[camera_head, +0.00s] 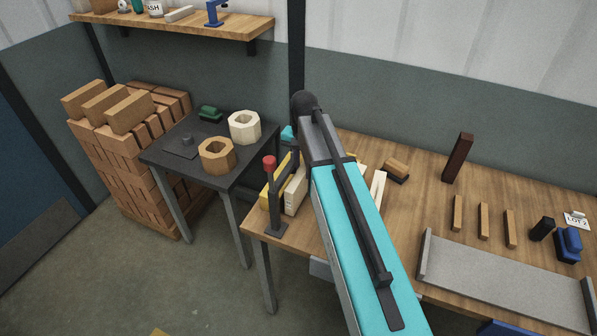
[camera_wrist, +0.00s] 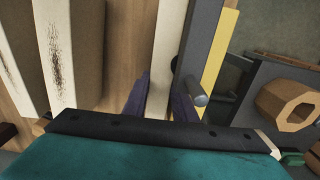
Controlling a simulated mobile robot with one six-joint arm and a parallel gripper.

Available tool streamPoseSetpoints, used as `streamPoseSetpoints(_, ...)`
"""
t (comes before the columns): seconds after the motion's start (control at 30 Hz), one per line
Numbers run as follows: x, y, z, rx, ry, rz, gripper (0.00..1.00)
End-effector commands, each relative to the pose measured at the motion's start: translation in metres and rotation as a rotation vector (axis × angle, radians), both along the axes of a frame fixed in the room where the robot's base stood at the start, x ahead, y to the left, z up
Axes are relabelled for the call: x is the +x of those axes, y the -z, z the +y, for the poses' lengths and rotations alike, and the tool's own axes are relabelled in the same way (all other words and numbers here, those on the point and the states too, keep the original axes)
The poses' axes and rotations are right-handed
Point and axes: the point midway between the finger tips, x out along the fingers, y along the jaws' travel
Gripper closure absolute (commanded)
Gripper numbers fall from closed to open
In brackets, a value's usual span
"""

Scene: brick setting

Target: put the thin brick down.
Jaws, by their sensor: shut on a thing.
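In the wrist view, the purple fingers of my gripper (camera_wrist: 160,103) are closed on a thin cream brick (camera_wrist: 165,62), one finger on each side. The brick runs away from the gripper toward the top of the view. Its lower end is hidden by the gripper body. A grey bar with a round pin (camera_wrist: 202,40) and a yellow strip (camera_wrist: 221,62) lie close on its right. Whether the brick touches the bench or the grey bar I cannot tell. In the head view my teal arm hides the gripper and most of the brick's surroundings.
The wooden bench (camera_head: 417,178) holds a red-knobbed lever stand (camera_head: 270,195), a pale block (camera_head: 295,190), a dark upright brick (camera_head: 457,158) and a grey tray (camera_head: 500,273). A dark side table (camera_head: 205,152) carries two rings. Marked pale bars (camera_wrist: 58,60) lie left in the wrist view.

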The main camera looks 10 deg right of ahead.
Motion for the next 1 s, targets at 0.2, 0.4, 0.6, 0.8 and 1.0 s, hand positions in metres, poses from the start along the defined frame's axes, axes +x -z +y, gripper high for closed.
streamPoseSetpoints(0.2, 0.009, 0.01, 0.012, 0.0, 0.0, 0.0, 1.0)
streamPoseSetpoints(0.4, 0.008, 0.012, 0.012, -0.001, 0.0, -0.001, 1.0)
streamPoseSetpoints(0.6, 0.009, 0.011, 0.012, -0.001, -0.001, -0.001, 1.0)
streamPoseSetpoints(0.8, 0.008, 0.015, 0.012, 0.0, -0.001, 0.0, 0.72)
streamPoseSetpoints(1.0, 0.008, 0.015, 0.012, 0.0, -0.001, 0.0, 0.57)
